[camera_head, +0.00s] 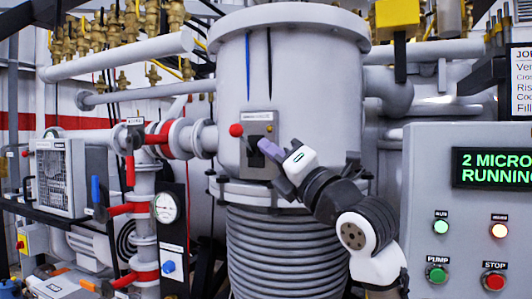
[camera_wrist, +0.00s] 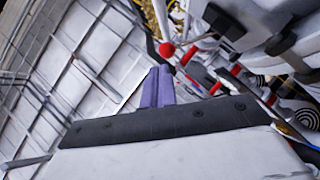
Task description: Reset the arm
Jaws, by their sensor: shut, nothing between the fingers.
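My gripper (camera_head: 267,147) is in front of the grey cylindrical furnace vessel (camera_head: 315,75) in the head view. Its purple fingers overlap the small grey plate (camera_head: 258,118) on the vessel wall, and I cannot tell whether they touch it. A red ball knob (camera_head: 236,130) sits just left of the fingertips. In the wrist view my gripper (camera_wrist: 158,72) shows its two purple fingers side by side, shut with nothing between them. The red knob (camera_wrist: 166,49) appears just beyond the fingertips there. My arm reaches in from the lower right of the head view.
A control panel (camera_head: 425,200) with lit buttons and a green-text display stands at the right. Pipes and red-handled valves (camera_head: 130,170) crowd the left, with a pressure gauge (camera_head: 165,207). The ribbed lower column (camera_head: 280,250) stands below my gripper. Brass fittings (camera_head: 135,25) line the top.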

